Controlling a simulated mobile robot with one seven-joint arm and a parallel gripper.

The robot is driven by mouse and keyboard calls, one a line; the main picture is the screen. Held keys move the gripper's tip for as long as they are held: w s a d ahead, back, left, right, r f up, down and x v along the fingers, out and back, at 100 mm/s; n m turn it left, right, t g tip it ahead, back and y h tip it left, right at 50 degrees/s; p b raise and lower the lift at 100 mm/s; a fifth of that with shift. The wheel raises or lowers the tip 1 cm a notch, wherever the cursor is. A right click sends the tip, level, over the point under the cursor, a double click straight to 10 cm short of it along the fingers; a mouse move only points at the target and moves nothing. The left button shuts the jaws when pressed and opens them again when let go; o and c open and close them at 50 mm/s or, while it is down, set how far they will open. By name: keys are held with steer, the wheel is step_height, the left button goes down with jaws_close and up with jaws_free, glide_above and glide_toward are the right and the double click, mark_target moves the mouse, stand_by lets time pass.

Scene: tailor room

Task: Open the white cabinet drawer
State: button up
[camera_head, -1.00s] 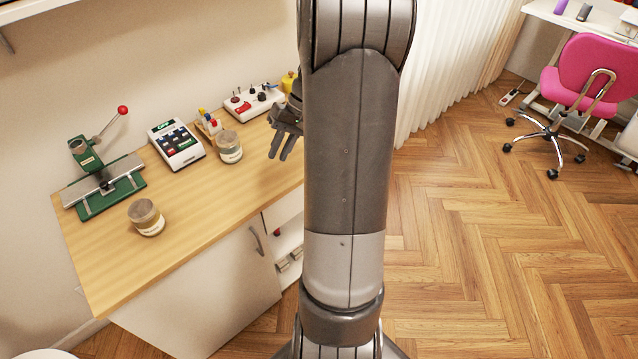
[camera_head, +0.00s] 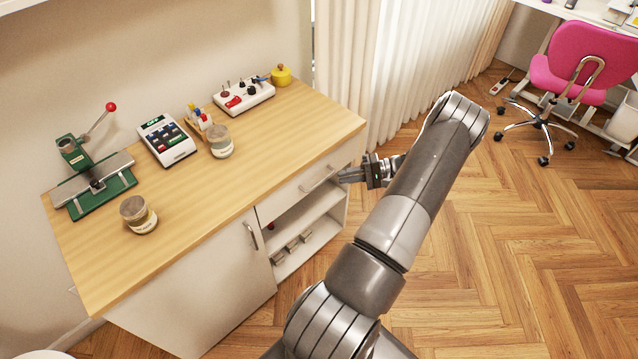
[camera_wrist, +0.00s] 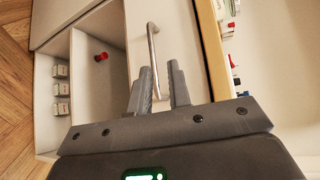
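The white cabinet (camera_head: 200,290) stands under a wooden top along the wall. Its drawer (camera_head: 290,197) is at the upper right, above open shelves, and looks shut. The drawer's metal bar handle (camera_head: 318,180) also shows in the wrist view (camera_wrist: 153,55). My gripper (camera_head: 350,175) is in front of the drawer, close to the right end of the handle. In the wrist view my gripper (camera_wrist: 163,80) has its two fingers apart, with the near end of the handle between or just beyond the tips. I cannot tell whether they touch it.
A cabinet door with its own handle (camera_head: 250,236) is left of the shelves. Jars, a green press (camera_head: 95,185), a keypad device (camera_head: 167,140) and a white control box (camera_head: 238,96) stand on the wooden top. A pink chair (camera_head: 580,65) is far right. The floor between is clear.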

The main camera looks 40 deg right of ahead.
mark_target(319, 183)
steer(key=shift+m+t, duration=0.3)
steer(key=shift+t, duration=0.3)
steer(key=x, duration=0.3)
steer(key=f+x, duration=0.1)
steer(key=x, duration=0.2)
steer(key=f+x, duration=0.1)
steer(key=x, duration=0.2)
steer(key=shift+a+f, duration=0.1)
steer(key=shift+c, duration=0.5)
jaws_close()
